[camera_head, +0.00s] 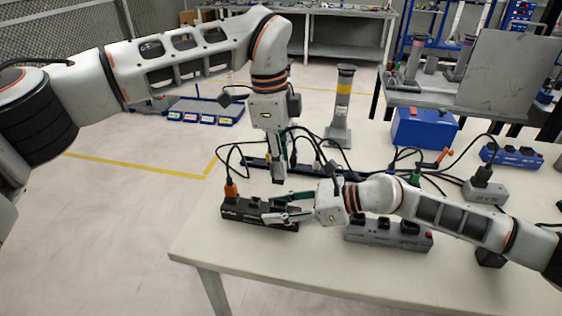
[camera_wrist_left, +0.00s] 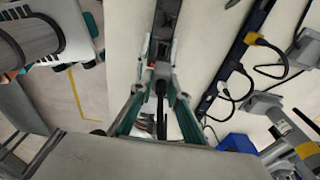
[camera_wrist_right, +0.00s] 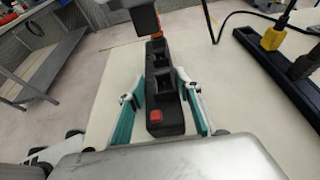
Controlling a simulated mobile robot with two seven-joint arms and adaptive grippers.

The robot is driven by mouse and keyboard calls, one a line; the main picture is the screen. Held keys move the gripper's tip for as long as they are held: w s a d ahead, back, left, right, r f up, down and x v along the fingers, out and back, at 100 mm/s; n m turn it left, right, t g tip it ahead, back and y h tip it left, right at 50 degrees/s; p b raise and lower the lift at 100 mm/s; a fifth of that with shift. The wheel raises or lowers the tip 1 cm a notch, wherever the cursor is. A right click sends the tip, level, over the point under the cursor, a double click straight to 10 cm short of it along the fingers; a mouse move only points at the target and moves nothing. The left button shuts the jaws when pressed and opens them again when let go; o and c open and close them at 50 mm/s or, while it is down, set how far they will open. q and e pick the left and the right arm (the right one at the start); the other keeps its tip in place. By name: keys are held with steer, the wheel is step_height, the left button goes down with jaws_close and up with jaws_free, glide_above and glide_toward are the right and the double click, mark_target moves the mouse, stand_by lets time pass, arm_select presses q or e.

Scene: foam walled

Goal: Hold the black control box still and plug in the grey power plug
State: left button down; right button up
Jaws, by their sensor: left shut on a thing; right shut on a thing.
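The black control box (camera_head: 236,209) lies near the table's left front corner, with an orange plug (camera_head: 231,190) in its far-left end. It also shows in the right wrist view (camera_wrist_right: 158,88), with open sockets and a red switch (camera_wrist_right: 155,115). My right gripper (camera_head: 268,207) is shut on the box, one finger along each side. My left gripper (camera_head: 279,160) points down above the box's right part. It is shut on the dark grey power plug (camera_head: 278,174), which appears apart from the box. The plug's cable hangs by the fingers in the left wrist view (camera_wrist_left: 161,88).
A grey socket strip (camera_head: 388,235) lies to the right, under my right forearm. A long black strip (camera_head: 325,170) with cables lies behind. A blue case (camera_head: 424,128) and a grey post (camera_head: 341,110) stand at the back. The table's left edge is close to the box.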

mark_target(281, 183)
arm_select(q)
steer(key=shift+f, duration=2.9)
steer(key=shift+f, duration=1.35)
steer(key=c, duration=1.8)
jaws_free()
steer(key=shift+c, duration=0.2)
steer(key=r, duration=0.4)
steer(key=a+r, duration=0.1)
steer(key=r, duration=0.6)
steer(key=shift+w+a+r, duration=0.15)
steer(key=shift+w+r, duration=0.05)
steer(key=shift+r, duration=0.2)
arm_select(e)
steer(key=o, duration=1.4)
steer(key=shift+c, duration=0.2)
